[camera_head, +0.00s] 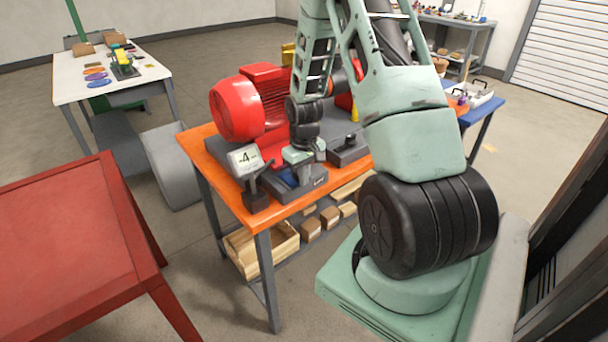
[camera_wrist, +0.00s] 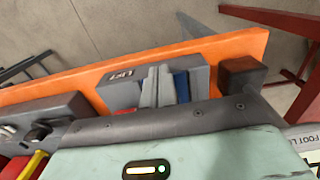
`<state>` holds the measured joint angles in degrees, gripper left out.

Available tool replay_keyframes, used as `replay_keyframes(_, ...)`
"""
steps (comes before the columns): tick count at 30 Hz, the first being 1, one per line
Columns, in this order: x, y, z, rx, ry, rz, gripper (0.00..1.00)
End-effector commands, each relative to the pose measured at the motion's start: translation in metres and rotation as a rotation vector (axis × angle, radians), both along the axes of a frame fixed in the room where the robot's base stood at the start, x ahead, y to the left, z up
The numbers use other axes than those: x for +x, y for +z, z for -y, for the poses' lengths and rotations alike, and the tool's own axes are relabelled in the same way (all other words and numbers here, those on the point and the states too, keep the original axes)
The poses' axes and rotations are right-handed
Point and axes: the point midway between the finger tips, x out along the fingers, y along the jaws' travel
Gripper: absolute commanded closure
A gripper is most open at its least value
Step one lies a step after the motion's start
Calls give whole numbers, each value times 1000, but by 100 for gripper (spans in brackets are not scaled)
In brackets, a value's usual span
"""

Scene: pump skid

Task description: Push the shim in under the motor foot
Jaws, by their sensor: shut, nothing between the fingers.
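The red motor (camera_head: 238,108) lies on a grey base on the orange bench, behind and left of my gripper. My gripper (camera_head: 300,182) points down over a grey block (camera_head: 312,189) at the bench's front edge. In the wrist view my gripper's fingers (camera_wrist: 157,76) are together and empty over that block (camera_wrist: 122,92). A blue surface (camera_wrist: 181,88) shows beside the fingers; I cannot tell whether it is the shim or part of the block. The motor foot and its gap are hidden by my gripper and arm.
A grey block with a black knob (camera_head: 348,146) sits to the right. A red table (camera_head: 75,225) stands front left. Orange bench edge (camera_head: 222,187) is clear.

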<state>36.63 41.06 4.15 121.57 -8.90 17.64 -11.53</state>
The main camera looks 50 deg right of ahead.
Motion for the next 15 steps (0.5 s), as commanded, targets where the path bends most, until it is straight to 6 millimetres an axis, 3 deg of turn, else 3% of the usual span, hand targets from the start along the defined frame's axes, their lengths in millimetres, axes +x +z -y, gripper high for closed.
replay_keyframes(7,5,0,1,0,0,1,100)
replay_keyframes(15,42,0,10,-1,1,1,100)
